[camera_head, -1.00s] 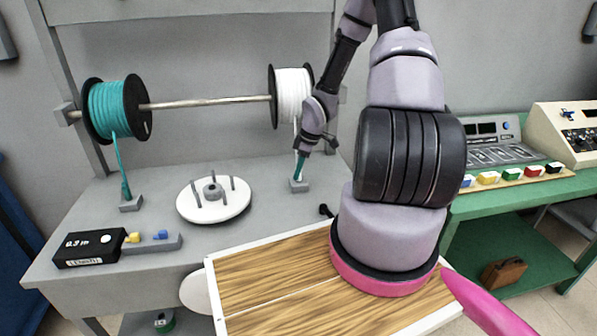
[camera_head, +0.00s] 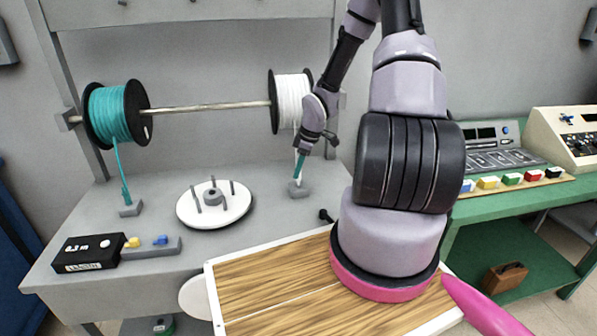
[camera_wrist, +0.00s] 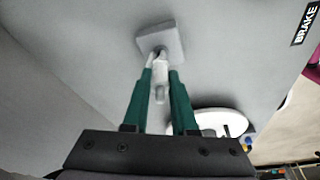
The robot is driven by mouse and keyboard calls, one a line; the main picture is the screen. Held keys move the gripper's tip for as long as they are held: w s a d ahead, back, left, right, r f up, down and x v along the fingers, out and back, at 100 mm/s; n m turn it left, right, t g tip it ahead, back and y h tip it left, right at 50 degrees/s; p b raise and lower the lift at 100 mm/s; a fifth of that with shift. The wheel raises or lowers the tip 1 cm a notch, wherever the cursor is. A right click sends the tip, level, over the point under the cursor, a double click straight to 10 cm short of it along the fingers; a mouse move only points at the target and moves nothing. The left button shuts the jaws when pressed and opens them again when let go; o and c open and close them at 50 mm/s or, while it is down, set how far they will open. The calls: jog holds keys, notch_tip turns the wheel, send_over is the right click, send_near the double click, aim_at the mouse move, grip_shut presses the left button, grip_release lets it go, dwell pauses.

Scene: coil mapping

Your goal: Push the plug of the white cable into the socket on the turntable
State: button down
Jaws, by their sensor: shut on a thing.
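My gripper (camera_head: 299,172) is low at the right grey holder block (camera_head: 298,190), below the white spool (camera_head: 292,92). In the wrist view its green fingers (camera_wrist: 163,82) are shut on the white cable plug (camera_wrist: 159,92), right over the grey block (camera_wrist: 161,40). Whether the plug still touches the block I cannot tell. The white turntable (camera_head: 222,213) is a round disc with several grey pegs and a grey hub, to the left of my gripper. It also shows in the wrist view (camera_wrist: 222,118). The socket cannot be made out clearly.
A teal spool (camera_head: 106,114) shares the metal rod (camera_head: 205,106) with the white spool; its teal cable runs to the left grey block (camera_head: 131,208). A black length counter (camera_head: 89,252) and small yellow and blue buttons are at front left. The bench between turntable and right block is clear.

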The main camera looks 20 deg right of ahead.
dwell(0.3)
jog(key=shift+r, duration=1.75)
